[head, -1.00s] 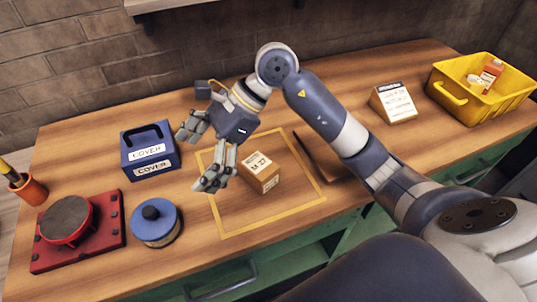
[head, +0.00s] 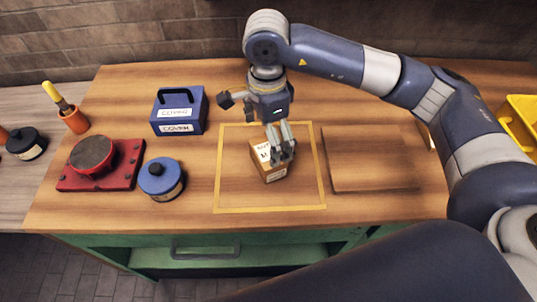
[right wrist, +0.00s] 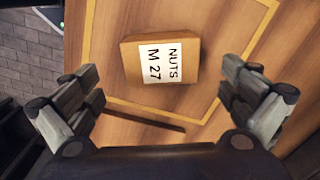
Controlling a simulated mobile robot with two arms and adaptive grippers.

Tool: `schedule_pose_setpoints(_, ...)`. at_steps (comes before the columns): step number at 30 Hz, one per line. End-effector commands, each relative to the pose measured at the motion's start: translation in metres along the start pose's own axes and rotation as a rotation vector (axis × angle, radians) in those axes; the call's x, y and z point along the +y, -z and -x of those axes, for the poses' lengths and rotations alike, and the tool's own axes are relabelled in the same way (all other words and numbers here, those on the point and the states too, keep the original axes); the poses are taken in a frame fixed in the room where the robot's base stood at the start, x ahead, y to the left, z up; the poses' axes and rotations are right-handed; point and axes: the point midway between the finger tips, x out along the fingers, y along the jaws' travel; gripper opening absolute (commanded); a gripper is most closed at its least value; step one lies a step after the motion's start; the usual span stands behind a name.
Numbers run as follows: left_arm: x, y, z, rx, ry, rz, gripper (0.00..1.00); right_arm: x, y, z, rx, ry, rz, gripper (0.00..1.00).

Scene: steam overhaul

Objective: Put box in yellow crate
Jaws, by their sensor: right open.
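A small brown cardboard box (head: 272,172) with a white label sits inside the yellow outline on the wooden bench. In the right wrist view the box (right wrist: 161,61) shows its label "NUTS M 27". My right gripper (head: 281,151) is above the box in the head view and hides part of it. In the right wrist view the gripper (right wrist: 168,95) is open, with its fingers apart on both sides and nothing between them. The yellow crate (head: 520,124) is at the right edge of the head view, mostly cut off. My left gripper does not show.
An orange pot (head: 75,121) stands at the back left.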

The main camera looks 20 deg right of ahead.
Motion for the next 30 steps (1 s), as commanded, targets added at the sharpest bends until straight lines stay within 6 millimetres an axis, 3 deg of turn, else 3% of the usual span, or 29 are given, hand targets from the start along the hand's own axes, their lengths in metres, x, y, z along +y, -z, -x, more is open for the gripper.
schedule_pose_setpoints(8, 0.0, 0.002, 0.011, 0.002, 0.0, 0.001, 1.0, 0.0, 0.0, -0.023, 0.0, -0.004, 0.0, 1.0)
schedule_pose_setpoints(15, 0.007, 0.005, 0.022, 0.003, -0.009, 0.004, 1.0, -0.002, 0.0, -0.057, -0.002, -0.002, 0.001, 1.0)
schedule_pose_setpoints(24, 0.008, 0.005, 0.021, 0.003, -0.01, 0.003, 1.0, -0.002, 0.0, -0.063, -0.002, 0.001, 0.001, 1.0)
schedule_pose_setpoints(30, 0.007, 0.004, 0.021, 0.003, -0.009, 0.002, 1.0, -0.002, -0.001, -0.063, -0.002, 0.001, 0.001, 0.55)
